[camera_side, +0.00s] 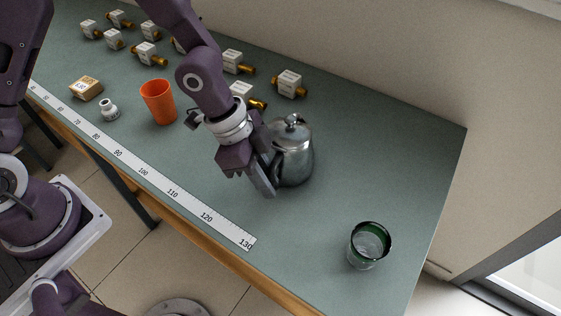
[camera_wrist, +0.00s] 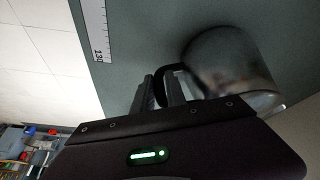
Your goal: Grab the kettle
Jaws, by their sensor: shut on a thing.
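The kettle (camera_side: 293,155) is a shiny metal pot with a knobbed lid, upright on the green table right of the middle. My gripper (camera_side: 268,182) reaches down at the kettle's left side, and its fingers hide part of that side. In the wrist view, the kettle (camera_wrist: 225,60) shows as a dark, rounded metal body with a black handle loop. My gripper (camera_wrist: 162,92) has its fingers shut on that handle, one finger on the outside and one inside the loop. The kettle's base appears to rest on the table.
A green glass (camera_side: 369,245) stands near the right front of the table (camera_side: 400,170). An orange cup (camera_side: 158,102), a small white fitting (camera_side: 109,109) and a small box (camera_side: 86,89) stand left. Several white-and-brass valves (camera_side: 289,84) line the back. A measuring strip (camera_side: 160,180) runs along the front edge.

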